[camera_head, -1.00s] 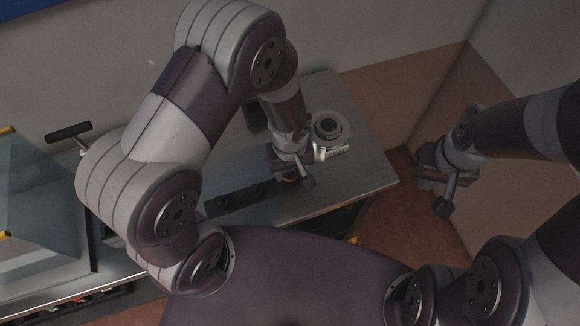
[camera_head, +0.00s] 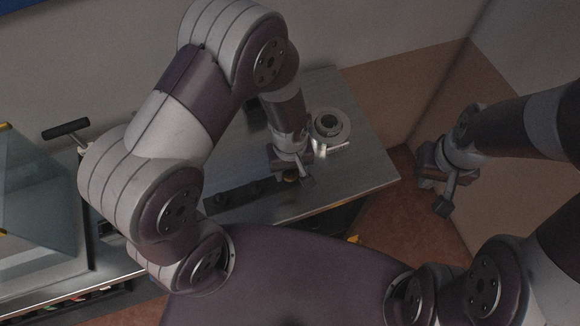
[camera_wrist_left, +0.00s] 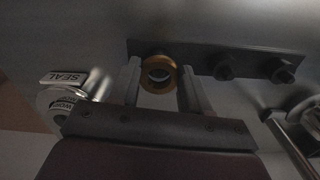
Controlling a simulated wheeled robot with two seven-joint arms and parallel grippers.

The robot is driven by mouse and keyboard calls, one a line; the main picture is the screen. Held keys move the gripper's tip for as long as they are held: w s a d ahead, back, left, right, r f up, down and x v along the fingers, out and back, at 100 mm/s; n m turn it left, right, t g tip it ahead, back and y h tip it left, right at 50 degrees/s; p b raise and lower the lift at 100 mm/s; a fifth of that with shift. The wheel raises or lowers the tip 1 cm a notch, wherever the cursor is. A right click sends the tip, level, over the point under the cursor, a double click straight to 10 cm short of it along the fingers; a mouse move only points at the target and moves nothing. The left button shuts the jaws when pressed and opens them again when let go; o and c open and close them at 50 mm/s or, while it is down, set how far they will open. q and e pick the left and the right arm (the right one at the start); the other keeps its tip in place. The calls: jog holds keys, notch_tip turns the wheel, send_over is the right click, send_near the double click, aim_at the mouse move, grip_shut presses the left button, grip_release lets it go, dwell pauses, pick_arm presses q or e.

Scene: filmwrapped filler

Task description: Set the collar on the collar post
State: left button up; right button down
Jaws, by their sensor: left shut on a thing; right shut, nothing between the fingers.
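My left gripper (camera_head: 291,176) is low over the steel bench. It is shut on a brass-coloured ring, the collar (camera_wrist_left: 158,74), which also shows as a small spot between the fingers in the head view (camera_head: 290,179). In the left wrist view its fingers (camera_wrist_left: 160,88) sit on either side of the ring. The collar is at the left end of a dark bar (camera_wrist_left: 204,66) with two dark round posts (camera_wrist_left: 223,71). I cannot tell whether a post is inside the ring or how high it sits. My right gripper (camera_head: 440,190) is shut and empty, off the bench's right side.
A metal handle (camera_wrist_left: 290,140) shows at the wrist view's lower right. A glass-sided case (camera_head: 40,200) stands at the left. The bench's right part (camera_head: 365,172) is clear.

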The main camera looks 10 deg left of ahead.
pick_arm(q)
jog(key=shift+f+b, duration=0.35)
jog(key=shift+f, duration=0.2)
jog(key=o, duration=1.2)
notch_tip(320, 180, up, 13)
jog(key=shift+f+b, duration=0.1)
jog(key=shift+b, duration=0.2)
